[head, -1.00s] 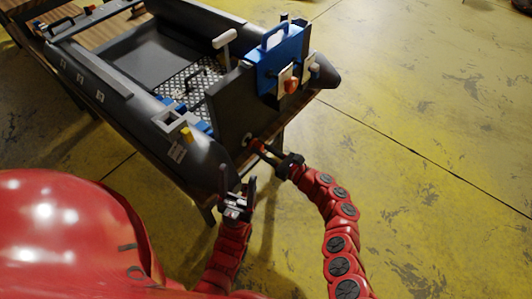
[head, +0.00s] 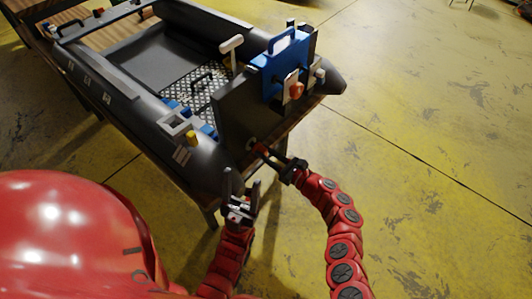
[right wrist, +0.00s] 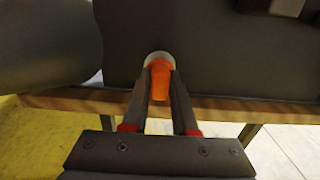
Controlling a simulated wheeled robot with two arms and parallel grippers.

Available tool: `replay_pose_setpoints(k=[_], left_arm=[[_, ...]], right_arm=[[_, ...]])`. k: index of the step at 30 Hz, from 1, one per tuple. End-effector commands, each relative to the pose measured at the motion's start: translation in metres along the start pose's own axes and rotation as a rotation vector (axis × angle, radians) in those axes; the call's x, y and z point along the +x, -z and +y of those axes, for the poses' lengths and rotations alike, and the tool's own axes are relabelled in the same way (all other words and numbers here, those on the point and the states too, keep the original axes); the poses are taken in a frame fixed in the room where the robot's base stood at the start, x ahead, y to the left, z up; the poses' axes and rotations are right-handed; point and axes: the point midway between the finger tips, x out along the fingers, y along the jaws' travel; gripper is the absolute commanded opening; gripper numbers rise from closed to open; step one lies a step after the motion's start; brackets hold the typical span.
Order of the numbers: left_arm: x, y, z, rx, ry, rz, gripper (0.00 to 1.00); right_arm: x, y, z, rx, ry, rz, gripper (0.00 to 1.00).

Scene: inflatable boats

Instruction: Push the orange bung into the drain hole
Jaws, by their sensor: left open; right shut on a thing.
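The orange bung (right wrist: 160,82) is between the two fingers of my right gripper (right wrist: 160,88), which is shut on it. In the right wrist view its far end is at the pale ring of the drain hole (right wrist: 157,56) in the dark transom (right wrist: 205,45). How deep it sits I cannot tell. In the head view my right gripper (head: 270,154) points at the low part of the transom (head: 240,112), by the pale ring (head: 251,144). My left gripper (head: 240,187) is open and empty, in front of the near tube's end.
The grey boat (head: 100,88) rests on a wooden table (head: 305,108). A blue motor-like unit (head: 281,62) with an orange knob (head: 296,90) is on the transom above my right gripper. The near tube (head: 160,130) lies left of it. The yellow floor at right is clear.

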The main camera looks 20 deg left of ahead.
Motion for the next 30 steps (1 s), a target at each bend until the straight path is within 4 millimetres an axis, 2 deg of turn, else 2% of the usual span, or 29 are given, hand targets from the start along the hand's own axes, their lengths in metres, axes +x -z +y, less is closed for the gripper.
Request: replay_pose_setpoints(k=[30], left_arm=[[-0.013,-0.002,0.001,0.0,0.0,0.0,0.61]], right_arm=[[0.014,0.001,-0.001,0.0,0.001,0.0,0.0]])
